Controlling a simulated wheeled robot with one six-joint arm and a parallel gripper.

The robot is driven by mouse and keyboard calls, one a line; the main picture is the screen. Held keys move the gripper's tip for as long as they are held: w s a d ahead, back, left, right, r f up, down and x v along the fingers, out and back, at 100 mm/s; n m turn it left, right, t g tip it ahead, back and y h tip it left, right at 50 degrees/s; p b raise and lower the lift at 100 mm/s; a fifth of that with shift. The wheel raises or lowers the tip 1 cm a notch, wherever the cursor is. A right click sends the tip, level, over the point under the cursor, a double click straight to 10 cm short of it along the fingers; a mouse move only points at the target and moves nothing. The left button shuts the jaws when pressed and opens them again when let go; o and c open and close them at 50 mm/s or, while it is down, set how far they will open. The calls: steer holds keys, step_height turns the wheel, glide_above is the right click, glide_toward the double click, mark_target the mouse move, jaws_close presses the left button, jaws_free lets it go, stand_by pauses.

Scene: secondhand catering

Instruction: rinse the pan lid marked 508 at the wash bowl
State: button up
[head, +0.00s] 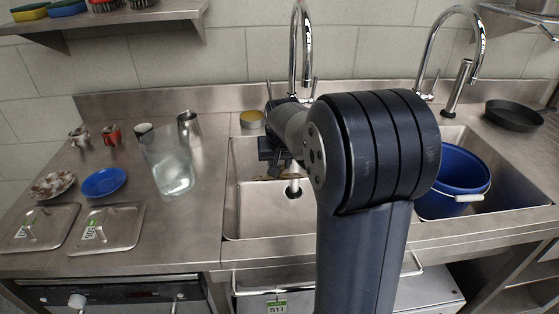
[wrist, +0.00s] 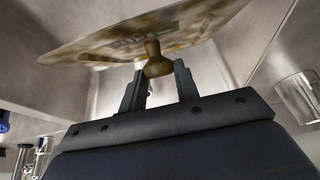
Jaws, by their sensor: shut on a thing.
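My gripper (wrist: 158,88) is shut on the knob of a pan lid (wrist: 95,52). The lid is pale metal with brown stains and a green label, whose number I cannot read surely. In the head view my gripper (head: 272,155) is over the left sink basin (head: 250,208), below and left of the middle tap (head: 304,60). There my arm hides most of the held lid. A blue tub (head: 455,180) with a pale handle stands in the right basin. I cannot tell which vessel is the wash bowl.
Two other labelled lids (head: 38,228) (head: 115,228) lie on the left counter. Near them are a speckled dish (head: 52,186), a blue dish (head: 103,182), a clear glass vessel (head: 172,172) and a metal jug (head: 189,128). A dark pan (head: 514,115) sits at far right.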

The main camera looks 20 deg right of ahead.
step_height(320, 180, down, 18)
steer(key=b, duration=1.4)
steer(key=shift+r, duration=0.15)
stand_by(1.8)
step_height(320, 180, up, 27)
steer(key=p, duration=2.2)
stand_by(0.5)
